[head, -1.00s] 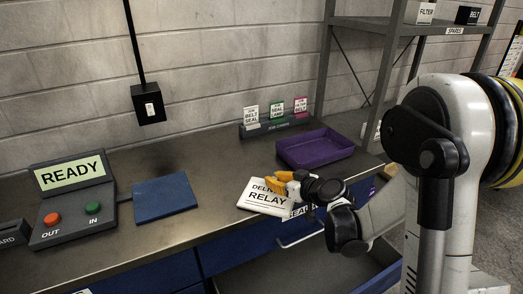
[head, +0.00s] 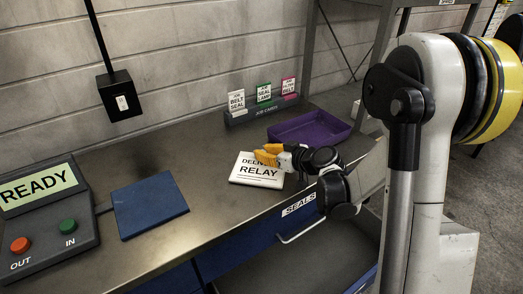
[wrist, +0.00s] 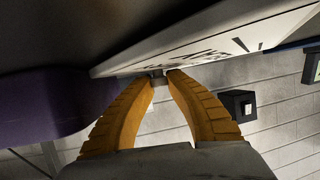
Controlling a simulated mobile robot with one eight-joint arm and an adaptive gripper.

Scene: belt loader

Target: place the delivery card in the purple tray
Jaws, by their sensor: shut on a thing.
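The delivery card (head: 257,171) is a white plate with black letters, of which "RELAY" reads clearly. In the head view it is over the bench near its front edge; I cannot tell whether it touches the top. My gripper (head: 268,156), with orange fingers, is shut on its far right edge and hides part of the lettering. In the wrist view the fingertips (wrist: 159,76) meet at the edge of the card (wrist: 215,42). The purple tray (head: 310,128) stands on the bench to the right of and behind the card, and looks empty. It also shows at the left of the wrist view (wrist: 45,103).
A card rack (head: 262,110) with several small job cards stands behind, beside the tray. A blue mat (head: 150,204) and a READY console (head: 45,220) with red and green buttons are at the left. An open drawer (head: 310,255) labelled SEALS juts out below the bench.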

